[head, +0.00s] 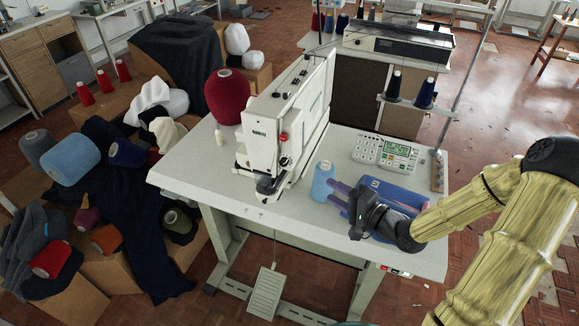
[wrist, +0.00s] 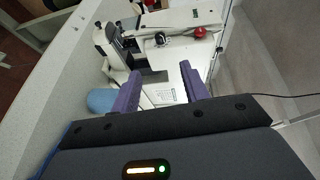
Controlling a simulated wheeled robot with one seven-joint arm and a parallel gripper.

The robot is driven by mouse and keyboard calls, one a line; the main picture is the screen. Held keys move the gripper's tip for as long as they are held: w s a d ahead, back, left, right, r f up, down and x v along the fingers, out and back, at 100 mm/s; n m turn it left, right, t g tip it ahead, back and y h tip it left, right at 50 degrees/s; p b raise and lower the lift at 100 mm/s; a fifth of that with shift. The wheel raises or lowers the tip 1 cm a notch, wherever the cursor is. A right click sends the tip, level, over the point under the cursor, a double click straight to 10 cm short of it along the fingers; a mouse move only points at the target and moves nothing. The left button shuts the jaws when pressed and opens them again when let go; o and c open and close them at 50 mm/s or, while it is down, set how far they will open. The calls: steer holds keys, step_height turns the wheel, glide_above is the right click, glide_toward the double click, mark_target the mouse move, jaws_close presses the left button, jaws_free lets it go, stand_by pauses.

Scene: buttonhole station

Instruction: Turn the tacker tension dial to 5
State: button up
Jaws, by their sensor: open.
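The white tacker machine (head: 268,140) stands on the pale worktable. On its front end are a red knob (head: 284,137) and, below it, a small dark round part (head: 284,160); I cannot read any number on it. In the wrist view the machine head (wrist: 180,20) lies beyond the fingers, with a round dial (wrist: 160,40) beside the red knob (wrist: 199,32). My gripper (head: 337,195), with purple fingers, is right of the machine head, apart from it, above the table's front right part. It is open and empty; its fingers are spread in the wrist view (wrist: 160,76).
A light blue thread cone (head: 322,180) stands between the machine and my gripper. A blue tray (head: 398,195) and a white control panel (head: 385,152) are on the table's right. A dark red cone (head: 228,96) stands behind left. The table's front left is mostly clear.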

mark_target(285, 165)
steer(key=p+x, duration=0.3)
steer(key=x, duration=1.4)
steer(key=shift+a, duration=0.1)
jaws_close()
steer(key=shift+r+p, duration=0.25)
steer(key=shift+p, duration=0.5)
steer(key=shift+g+h, duration=0.4)
steer(key=shift+f, duration=0.2)
